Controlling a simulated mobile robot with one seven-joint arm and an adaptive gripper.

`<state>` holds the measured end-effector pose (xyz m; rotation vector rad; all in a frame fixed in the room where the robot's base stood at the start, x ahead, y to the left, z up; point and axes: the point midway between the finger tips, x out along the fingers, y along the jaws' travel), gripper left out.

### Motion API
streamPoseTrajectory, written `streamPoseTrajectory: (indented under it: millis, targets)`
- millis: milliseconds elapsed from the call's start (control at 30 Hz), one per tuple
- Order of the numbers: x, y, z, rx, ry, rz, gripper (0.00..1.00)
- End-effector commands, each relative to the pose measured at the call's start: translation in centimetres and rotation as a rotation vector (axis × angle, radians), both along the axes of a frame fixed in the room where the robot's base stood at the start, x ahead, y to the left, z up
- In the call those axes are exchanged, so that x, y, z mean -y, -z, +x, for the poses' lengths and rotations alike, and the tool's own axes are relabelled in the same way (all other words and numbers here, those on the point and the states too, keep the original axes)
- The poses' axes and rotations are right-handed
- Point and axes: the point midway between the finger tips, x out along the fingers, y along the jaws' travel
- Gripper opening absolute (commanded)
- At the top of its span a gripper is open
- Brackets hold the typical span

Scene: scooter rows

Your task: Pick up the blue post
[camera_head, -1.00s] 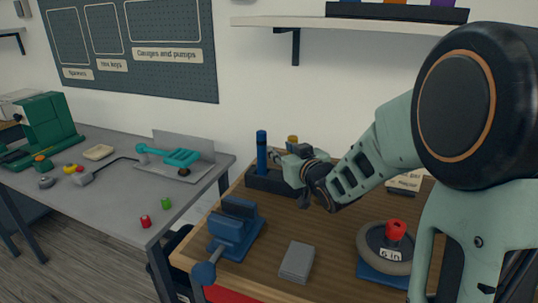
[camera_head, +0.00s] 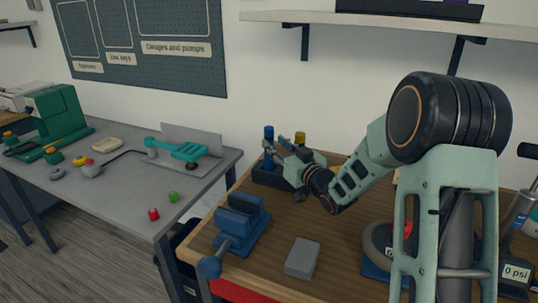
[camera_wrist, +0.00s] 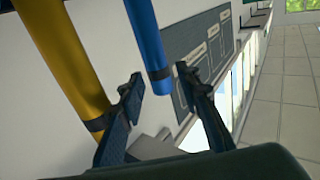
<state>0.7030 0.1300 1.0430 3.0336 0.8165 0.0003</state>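The blue post (camera_head: 269,133) stands upright in a dark holder (camera_head: 262,175) at the back left of the wooden bench, partly hidden behind my gripper. My gripper (camera_head: 271,150) is beside the post, close to its upper part. In the wrist view, my gripper's two fingers (camera_wrist: 159,75) are apart, with nothing clamped between them.
The yellow post's top (camera_head: 299,138) shows just right of the blue one. A blue vise (camera_head: 240,225), a grey block (camera_head: 302,257) and a tyre (camera_head: 376,243) are on the bench. A shelf (camera_head: 380,25) is above. A grey table (camera_head: 125,190) stands to the left.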

Motion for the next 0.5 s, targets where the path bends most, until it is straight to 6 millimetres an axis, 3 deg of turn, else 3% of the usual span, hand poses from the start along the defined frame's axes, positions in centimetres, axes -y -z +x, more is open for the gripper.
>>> streamPoseTrajectory:
  millis: [300, 500]
  targets:
    - [-1.8, -0.7, 3.6, -0.001, -0.001, 0.001, 0.31]
    - [-2.3, -0.7, 4.5, 0.0, 0.001, 0.0, 0.31]
